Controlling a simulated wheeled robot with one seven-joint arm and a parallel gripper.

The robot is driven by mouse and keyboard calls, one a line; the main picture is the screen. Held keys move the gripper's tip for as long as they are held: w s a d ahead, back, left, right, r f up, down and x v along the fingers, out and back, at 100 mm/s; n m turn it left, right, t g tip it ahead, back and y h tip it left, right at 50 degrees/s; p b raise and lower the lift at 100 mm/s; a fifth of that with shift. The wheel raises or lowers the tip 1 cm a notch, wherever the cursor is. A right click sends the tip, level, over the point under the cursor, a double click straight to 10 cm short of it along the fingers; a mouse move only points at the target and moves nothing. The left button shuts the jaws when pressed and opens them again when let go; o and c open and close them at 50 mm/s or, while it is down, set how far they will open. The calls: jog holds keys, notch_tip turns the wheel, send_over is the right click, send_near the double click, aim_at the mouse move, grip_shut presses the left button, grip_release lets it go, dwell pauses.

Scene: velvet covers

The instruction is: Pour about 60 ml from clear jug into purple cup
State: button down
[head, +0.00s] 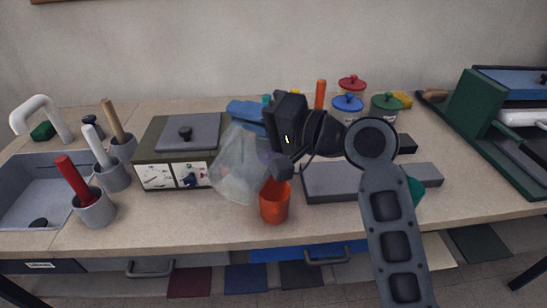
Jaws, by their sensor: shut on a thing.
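The clear jug (237,165) is a pale see-through vessel, held tilted in front of the green-grey box. My gripper (276,150) is at the jug's right side and is shut on it; the dark fingers hide the exact grip. An orange-red cup (274,203) stands upright on the counter just below and right of the jug, under my gripper. A faint purple patch shows behind the jug's right edge; I cannot tell whether it is the purple cup. The liquid level in the jug cannot be made out.
Grey pots with handled tools (95,208) and a sink (40,190) are at left. A green-grey box (150,150) with a grey lid stands behind the jug. A grey slab (325,185) lies right of the cup; lidded jars (348,110) stand behind. A green rack (470,120) is at right.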

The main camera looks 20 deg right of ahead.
aim_at(226, 139)
jog(key=s+a+n+b, duration=0.1)
jog(key=a, duration=0.1)
jog(key=s+a+f+n+b, duration=0.1)
jog(key=s+a+n+b, duration=0.1)
jog(key=shift+s+a+n, duration=0.1)
jog(key=shift+s+n, duration=0.15)
jog(key=shift+n, duration=0.05)
jog(key=shift+a+r+n, duration=0.1)
jog(key=shift+r+n, duration=0.15)
jog(key=shift+n, duration=0.05)
jog(key=shift+s+a+f+n+b, duration=0.35)
jog(key=shift+a+n+b, duration=0.1)
jog(key=shift+n+b, duration=0.15)
jog(key=shift+s+r, duration=0.1)
jog(key=shift+r, duration=0.05)
jog(key=shift+a, duration=0.1)
dwell(0.8)
